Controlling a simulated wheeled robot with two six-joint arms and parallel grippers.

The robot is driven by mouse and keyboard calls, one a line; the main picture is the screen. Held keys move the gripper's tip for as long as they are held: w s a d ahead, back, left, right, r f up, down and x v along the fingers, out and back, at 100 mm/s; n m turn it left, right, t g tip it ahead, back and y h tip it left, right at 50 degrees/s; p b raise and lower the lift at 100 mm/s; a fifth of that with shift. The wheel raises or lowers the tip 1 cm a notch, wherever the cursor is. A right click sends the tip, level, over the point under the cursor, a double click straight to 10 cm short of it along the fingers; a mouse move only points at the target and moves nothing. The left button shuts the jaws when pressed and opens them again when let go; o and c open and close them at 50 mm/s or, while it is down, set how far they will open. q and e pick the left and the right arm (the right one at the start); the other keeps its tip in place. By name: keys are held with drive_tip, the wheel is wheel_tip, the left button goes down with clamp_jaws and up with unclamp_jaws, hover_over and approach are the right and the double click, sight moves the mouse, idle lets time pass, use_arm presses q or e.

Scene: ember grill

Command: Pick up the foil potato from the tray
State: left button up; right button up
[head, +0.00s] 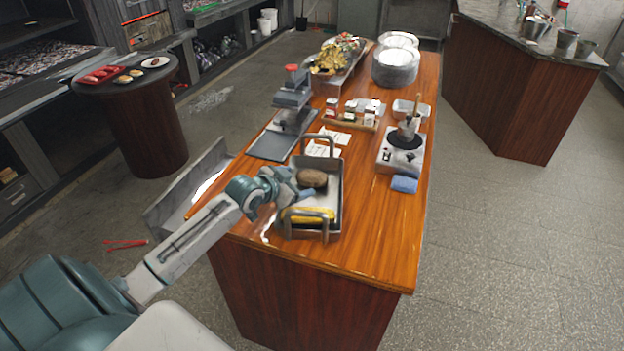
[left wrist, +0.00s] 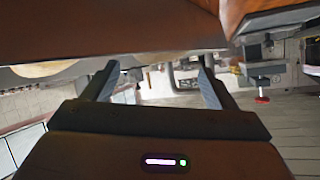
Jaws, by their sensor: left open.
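The metal tray (head: 336,212) with two raised handles stands on the near part of the wooden table. In it lie a brown, oval, potato-like item (head: 312,178) and a yellow corn-like item (head: 308,215). I see no clear foil on the brown item. My left gripper (head: 298,187) reaches over the tray's left side, close beside the brown item; I cannot tell if they touch. In the left wrist view the open fingers (left wrist: 158,85) stand wide apart, with nothing clearly between them. A brown surface fills the top of that view. My right gripper is not in view.
The table's near right corner is clear. A round side table (head: 140,120) stands left.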

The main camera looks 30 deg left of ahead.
sight(308, 179)
use_arm(q)
drive_tip(key=shift+x, duration=1.2)
drive_tip(key=shift+w+d+p, duration=0.1)
drive_tip(key=shift+w+p, duration=0.15)
drive_tip(key=shift+p, duration=0.2)
drive_tip(key=p+x, duration=0.1)
drive_tip(key=x, duration=0.3)
drive_tip(key=shift+p, duration=0.4)
drive_tip(key=shift+w+f, duration=0.2)
drive_tip(key=shift+f, duration=0.1)
drive_tip(key=shift+s, duration=0.1)
drive_tip(key=shift+c, duration=0.3)
drive_tip(key=c, duration=1)
